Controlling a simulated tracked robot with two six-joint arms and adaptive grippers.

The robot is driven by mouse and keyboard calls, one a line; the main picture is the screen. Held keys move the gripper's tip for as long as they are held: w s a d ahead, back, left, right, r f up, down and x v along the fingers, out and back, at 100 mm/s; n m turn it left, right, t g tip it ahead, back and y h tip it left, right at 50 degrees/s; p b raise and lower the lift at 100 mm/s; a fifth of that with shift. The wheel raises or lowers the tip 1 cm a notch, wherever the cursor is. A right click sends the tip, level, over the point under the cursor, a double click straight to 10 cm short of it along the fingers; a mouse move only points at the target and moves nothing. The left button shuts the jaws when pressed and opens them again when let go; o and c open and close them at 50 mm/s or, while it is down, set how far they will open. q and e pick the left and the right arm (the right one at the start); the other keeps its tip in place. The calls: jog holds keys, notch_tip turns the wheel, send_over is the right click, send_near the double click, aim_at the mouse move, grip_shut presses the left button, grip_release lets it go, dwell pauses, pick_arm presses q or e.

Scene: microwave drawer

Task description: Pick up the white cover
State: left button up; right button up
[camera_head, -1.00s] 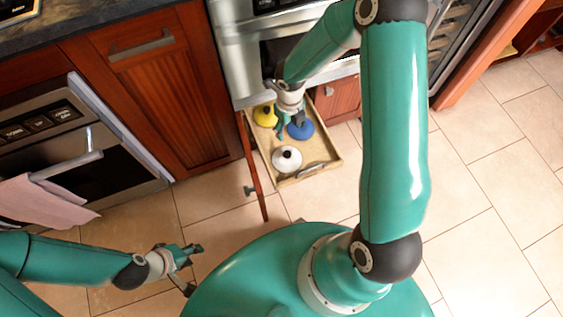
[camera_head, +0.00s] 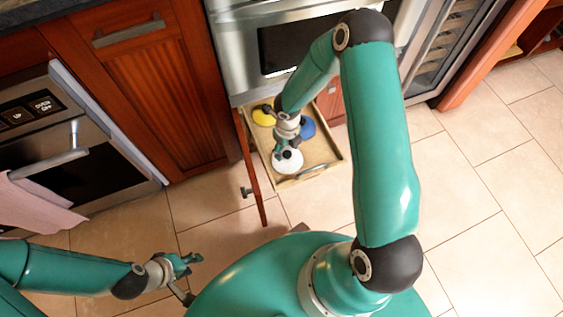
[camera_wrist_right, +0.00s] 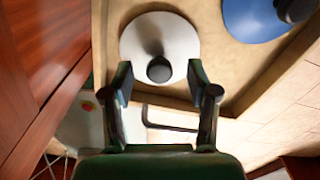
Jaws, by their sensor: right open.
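The white cover (camera_head: 290,166), a round lid with a dark knob, lies in the open drawer (camera_head: 333,152) at its near left. In the right wrist view the white cover (camera_wrist_right: 182,42) is at top centre, its knob pointing toward the gripper. My right gripper (camera_head: 283,149) is over the cover and hides part of it. In the wrist view the right gripper (camera_wrist_right: 158,80) is open, its fingers on either side of the knob, with nothing held. Whether they touch the cover is unclear. My left gripper (camera_head: 191,278) is open and empty, low at the left, away from the drawer.
A yellow lid (camera_head: 263,116) and a blue lid (camera_head: 307,128) lie farther back in the drawer; the blue lid (camera_wrist_right: 250,20) is also right of the white one in the wrist view. An open wooden door (camera_head: 250,170) stands along the drawer's left side. Tiled floor lies to the right.

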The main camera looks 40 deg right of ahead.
notch_tip(320, 180, down, 2)
jog(key=shift+f, duration=0.2)
jog(key=shift+c, duration=0.2)
jog(key=c, duration=1)
jog(key=shift+r, duration=0.2)
